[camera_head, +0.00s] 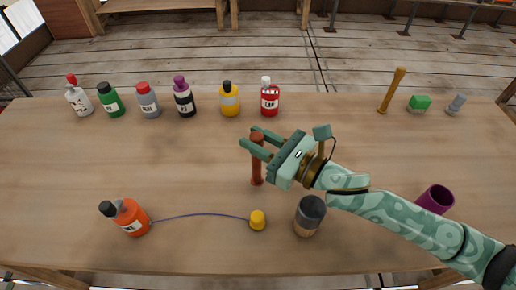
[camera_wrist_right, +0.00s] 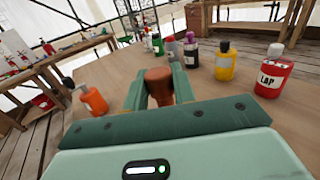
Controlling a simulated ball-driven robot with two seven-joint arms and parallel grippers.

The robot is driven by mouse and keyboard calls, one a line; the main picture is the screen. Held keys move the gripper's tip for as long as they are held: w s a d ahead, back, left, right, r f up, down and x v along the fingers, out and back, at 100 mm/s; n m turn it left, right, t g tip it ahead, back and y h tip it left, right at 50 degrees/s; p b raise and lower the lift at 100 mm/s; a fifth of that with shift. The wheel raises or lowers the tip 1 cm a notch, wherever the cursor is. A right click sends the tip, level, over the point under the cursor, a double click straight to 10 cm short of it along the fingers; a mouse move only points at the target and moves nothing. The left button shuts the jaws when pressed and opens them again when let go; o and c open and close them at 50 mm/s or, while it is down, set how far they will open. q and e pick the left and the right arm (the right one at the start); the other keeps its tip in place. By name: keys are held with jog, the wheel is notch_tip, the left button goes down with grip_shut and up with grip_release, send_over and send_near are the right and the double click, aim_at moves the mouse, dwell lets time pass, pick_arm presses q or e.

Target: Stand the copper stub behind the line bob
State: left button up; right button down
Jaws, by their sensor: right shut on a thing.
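The copper stub (camera_head: 257,168) is a slim reddish-brown upright cylinder, and its top also shows in the right wrist view (camera_wrist_right: 159,88). My right gripper (camera_head: 256,141) is shut on its upper part, one finger on each side. I cannot tell whether its lower end touches the table. The line bob (camera_head: 258,221) is a small yellow piece at the near middle of the table, with a thin blue line running left from it. The stub is behind the bob, apart from it. My left gripper is not in view.
The line ends at an orange bottle (camera_head: 133,218). A dark-topped jar (camera_head: 308,216) stands right of the bob. A purple cup (camera_head: 435,199) lies at the right. Several bottles, including a red one (camera_head: 270,101), line the back; a wooden post (camera_head: 392,91) stands back right. The middle left is clear.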

notch_tip(320, 180, down, 2)
jog(key=shift+f, duration=0.1)
jog(key=shift+f, duration=0.1)
jog(key=c, duration=1.1)
grip_release()
jog(key=shift+c, duration=0.2)
jog(key=shift+r, duration=0.25)
jog(key=v, duration=1.2)
jog(key=shift+p, duration=0.3)
jog(key=shift+s, duration=0.15)
